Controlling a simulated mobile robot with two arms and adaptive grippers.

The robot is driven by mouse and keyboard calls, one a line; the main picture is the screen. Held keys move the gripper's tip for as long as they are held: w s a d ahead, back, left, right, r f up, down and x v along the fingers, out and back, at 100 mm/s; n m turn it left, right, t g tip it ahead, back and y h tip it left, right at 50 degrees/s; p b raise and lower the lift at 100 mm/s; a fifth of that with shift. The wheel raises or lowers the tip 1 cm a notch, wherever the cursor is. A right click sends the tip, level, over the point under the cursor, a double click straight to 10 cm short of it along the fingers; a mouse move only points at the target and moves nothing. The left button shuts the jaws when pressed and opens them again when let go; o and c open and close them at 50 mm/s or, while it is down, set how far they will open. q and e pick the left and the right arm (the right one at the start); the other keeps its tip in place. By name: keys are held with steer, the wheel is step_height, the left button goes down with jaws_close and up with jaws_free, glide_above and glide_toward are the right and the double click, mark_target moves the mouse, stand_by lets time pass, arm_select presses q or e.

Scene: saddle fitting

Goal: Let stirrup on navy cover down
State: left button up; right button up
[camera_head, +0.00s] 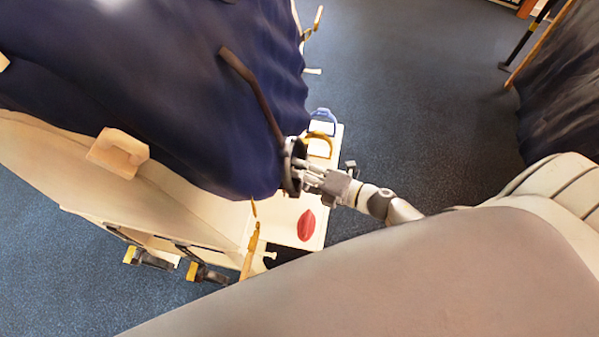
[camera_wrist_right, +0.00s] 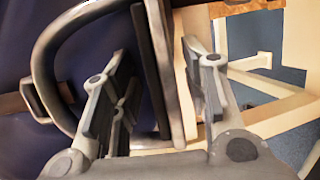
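The navy cover (camera_head: 190,90) drapes over a pale wooden stand at the left of the head view. A brown strap (camera_head: 252,88) runs slantwise down it to a dark stirrup (camera_head: 290,178). In the right wrist view the stirrup's curved arch (camera_wrist_right: 45,65) is at the left and its flat tread (camera_wrist_right: 160,75) lies between my fingers. My right gripper (camera_head: 303,172) is at the stirrup; in the wrist view its fingers (camera_wrist_right: 158,90) stand apart on either side of the tread, with narrow gaps showing. My left gripper is not in view.
A wooden bracket (camera_head: 117,153) projects from the stand. Another dark-covered stand (camera_head: 560,85) is at the right, with open blue floor (camera_head: 425,90) between.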

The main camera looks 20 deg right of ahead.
steer(key=shift+s, duration=0.1)
steer(key=v, duration=1.2)
steer(key=shift+f, duration=0.1)
steer(key=s+d+f+m+g+h, duration=0.1)
steer(key=s+d+f+m+h, duration=0.15)
steer(key=f+m, duration=0.35)
steer(key=s+d+f+m+g+h+p, duration=0.1)
steer(key=d+f+m+h, duration=0.2)
steer(key=f, duration=0.6)
steer(key=s+d+f+m+h, duration=0.1)
steer(key=f+m+h, duration=0.2)
steer(key=f+m, duration=0.3)
steer(key=s+a+f+m+g, duration=0.3)
steer(key=s+f+m+g, duration=0.1)
steer(key=s+f, duration=0.4)
steer(key=s+a+f+m+g+p, duration=0.1)
steer(key=s+a+f+m+g, duration=0.3)
steer(key=s+f, duration=0.3)
steer(key=s+g, duration=0.1)
steer(key=s, duration=0.4)
steer(key=shift+s+f+m+h, duration=0.3)
steer(key=shift+f+m+h, duration=0.05)
steer(key=shift+f+m, duration=0.05)
